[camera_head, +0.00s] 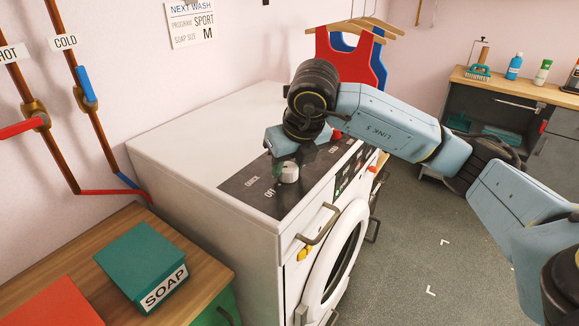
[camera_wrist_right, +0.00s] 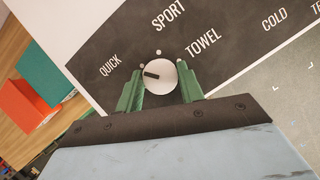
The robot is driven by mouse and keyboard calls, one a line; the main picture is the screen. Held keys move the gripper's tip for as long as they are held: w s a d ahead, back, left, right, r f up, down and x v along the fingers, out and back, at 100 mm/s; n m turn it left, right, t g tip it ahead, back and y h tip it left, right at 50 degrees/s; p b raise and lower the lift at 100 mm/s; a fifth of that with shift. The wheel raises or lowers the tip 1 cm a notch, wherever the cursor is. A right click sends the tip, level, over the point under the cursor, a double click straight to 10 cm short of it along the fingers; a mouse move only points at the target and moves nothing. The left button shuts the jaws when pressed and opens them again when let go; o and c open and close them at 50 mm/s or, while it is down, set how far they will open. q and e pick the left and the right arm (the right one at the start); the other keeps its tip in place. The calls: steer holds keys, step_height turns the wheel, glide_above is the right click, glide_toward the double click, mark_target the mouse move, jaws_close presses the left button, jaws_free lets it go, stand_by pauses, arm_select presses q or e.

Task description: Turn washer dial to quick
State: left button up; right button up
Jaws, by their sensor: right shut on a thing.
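The washer (camera_head: 215,125) stands in the middle of the head view, with a dark control panel (camera_head: 245,188) on top. Its white round dial (camera_wrist_right: 165,84) sits between the two green fingers of my right gripper (camera_wrist_right: 160,88), which is shut on it. The dial's dark mark points left, a little below the dot beside the QUICK label (camera_wrist_right: 109,65). SPORT (camera_wrist_right: 168,15) and TOWEL (camera_wrist_right: 203,40) are up and to the right. In the head view, my right gripper (camera_head: 284,168) partly covers the dial (camera_head: 290,174); OFF is readable below it. My left gripper is out of view.
A wooden counter (camera_head: 130,228) with a green soap box (camera_head: 150,262) and a red box (camera_head: 55,305) is at left. Pipes run up the wall. Red and blue vests (camera_head: 340,70) hang behind my arm. Floor at right is clear.

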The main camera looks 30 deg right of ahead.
steer(key=shift+r+m+h, duration=0.1)
steer(key=shift+m+h, duration=0.2)
steer(key=shift+m, duration=0.3)
steer(key=o, duration=1)
steer(key=p+v, duration=0.1)
steer(key=v, duration=1.2)
steer(key=shift+r, duration=0.2)
